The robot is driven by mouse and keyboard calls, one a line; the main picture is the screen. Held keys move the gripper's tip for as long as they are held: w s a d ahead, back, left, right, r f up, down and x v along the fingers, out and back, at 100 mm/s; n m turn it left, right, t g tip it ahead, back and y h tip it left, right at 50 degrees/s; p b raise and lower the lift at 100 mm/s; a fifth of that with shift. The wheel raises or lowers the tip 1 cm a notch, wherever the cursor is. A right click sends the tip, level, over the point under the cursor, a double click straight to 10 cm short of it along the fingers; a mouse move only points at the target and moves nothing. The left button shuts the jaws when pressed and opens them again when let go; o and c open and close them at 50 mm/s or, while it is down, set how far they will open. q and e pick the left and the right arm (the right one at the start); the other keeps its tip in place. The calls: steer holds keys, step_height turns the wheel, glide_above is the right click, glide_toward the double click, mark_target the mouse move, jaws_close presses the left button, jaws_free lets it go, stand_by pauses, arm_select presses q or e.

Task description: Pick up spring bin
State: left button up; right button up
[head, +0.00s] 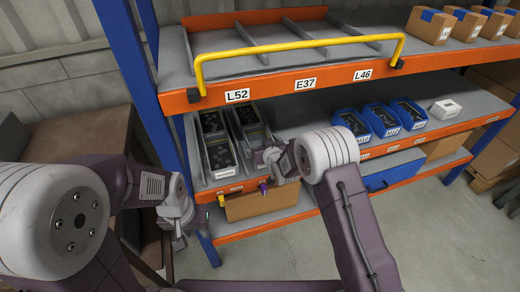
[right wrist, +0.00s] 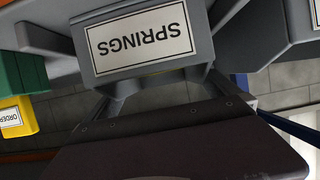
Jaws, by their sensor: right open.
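The spring bin (right wrist: 145,45) is grey and fills the top middle of the right wrist view, its white "SPRINGS" label upside down there. In the head view two long grey bins with dark contents stand on the middle shelf; the right one (head: 246,117) is nearest my right gripper, but its label cannot be read. My right gripper (head: 268,157) is at that bin's front end. It is open, with its fingers (right wrist: 170,95) below the label in the wrist view; contact cannot be told. My left gripper (head: 177,238) hangs left of the shelf, its jaws unclear.
A yellow rail (head: 300,46) runs along the upper shelf's front. Blue bins (head: 382,120) and a white box (head: 446,108) stand to the right. A blue upright (head: 140,80) is on the left. Cardboard (head: 262,203) sits below. Another grey bin (right wrist: 262,30) is beside the spring bin.

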steer(key=shift+w+a+f, duration=0.15)
steer(key=shift+w+f, duration=0.15)
steer(key=shift+w, duration=0.25)
steer(key=shift+s+r, duration=0.1)
steer(key=shift+c, duration=0.7)
steer(key=c, duration=1.5)
steer(key=shift+r, duration=0.1)
steer(key=shift+c, duration=0.2)
steer(key=s+d+r+p, duration=0.1)
steer(key=d+r+p, duration=0.1)
steer(key=d+r, duration=0.9)
steer(key=shift+d, duration=0.35)
